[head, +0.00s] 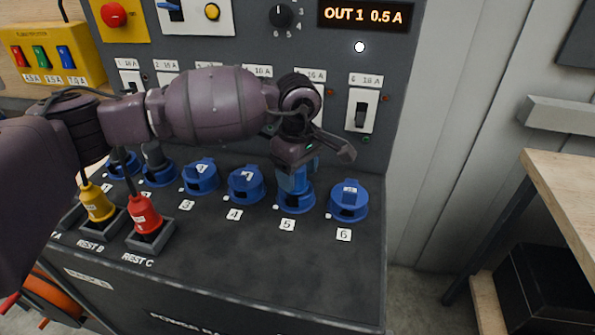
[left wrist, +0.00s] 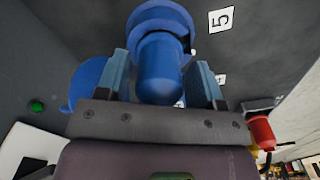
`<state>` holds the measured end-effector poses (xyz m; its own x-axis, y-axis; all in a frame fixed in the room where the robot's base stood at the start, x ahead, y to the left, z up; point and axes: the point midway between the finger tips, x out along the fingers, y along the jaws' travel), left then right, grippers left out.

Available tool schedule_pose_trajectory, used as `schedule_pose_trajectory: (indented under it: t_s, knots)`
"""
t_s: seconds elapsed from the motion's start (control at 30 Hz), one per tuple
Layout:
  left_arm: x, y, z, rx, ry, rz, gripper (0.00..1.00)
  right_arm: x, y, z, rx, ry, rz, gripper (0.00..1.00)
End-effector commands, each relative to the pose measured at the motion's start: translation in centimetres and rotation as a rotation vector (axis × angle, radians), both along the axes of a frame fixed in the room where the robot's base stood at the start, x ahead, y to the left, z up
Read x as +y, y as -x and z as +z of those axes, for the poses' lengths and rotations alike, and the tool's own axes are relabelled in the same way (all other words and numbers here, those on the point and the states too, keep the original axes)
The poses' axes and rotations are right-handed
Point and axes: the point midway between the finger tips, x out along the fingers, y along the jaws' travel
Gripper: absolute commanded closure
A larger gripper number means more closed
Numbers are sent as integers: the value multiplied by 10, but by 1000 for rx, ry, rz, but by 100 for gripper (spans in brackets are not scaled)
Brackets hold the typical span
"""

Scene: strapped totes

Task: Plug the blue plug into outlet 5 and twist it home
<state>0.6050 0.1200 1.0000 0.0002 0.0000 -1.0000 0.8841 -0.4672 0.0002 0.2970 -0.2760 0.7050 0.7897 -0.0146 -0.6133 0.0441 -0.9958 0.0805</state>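The blue plug (head: 291,180) stands in outlet 5 (head: 294,201) on the dark panel. In the left wrist view, the plug's rounded handle (left wrist: 161,75) shows with the blue outlet collar (left wrist: 158,18) behind it. My left gripper (head: 292,168) is over outlet 5. Its two fingers (left wrist: 162,82) straddle the plug, and narrow gaps show on both sides, so it looks open around it. How far the plug is seated or turned is hidden. My right gripper is not in view.
Outlet 6 (head: 349,200) and outlet 4 (head: 246,184) flank outlet 5. A yellow plug (head: 97,203) and a red plug (head: 144,214) sit in rests at left. A wooden table (head: 560,190) stands at right.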

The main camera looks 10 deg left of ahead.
Motion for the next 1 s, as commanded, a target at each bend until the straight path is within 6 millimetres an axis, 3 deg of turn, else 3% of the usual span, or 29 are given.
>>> schedule_pose_trajectory:
  t_s: [0.07, 0.5, 0.67, 0.8, 1.0]
  knots:
    - [0, 0, 0, 0, 0, 0, 27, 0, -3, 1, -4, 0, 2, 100]
    - [0, 0, 0, 0, 0, 1, 27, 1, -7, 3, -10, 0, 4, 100]
    - [0, 0, 2, -1, 0, 1, 27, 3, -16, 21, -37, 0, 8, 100]
    - [0, -1, 35, -5, 1, 1, 27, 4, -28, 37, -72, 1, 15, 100]
    - [0, 0, 73, -4, 0, 1, 27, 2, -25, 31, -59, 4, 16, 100]
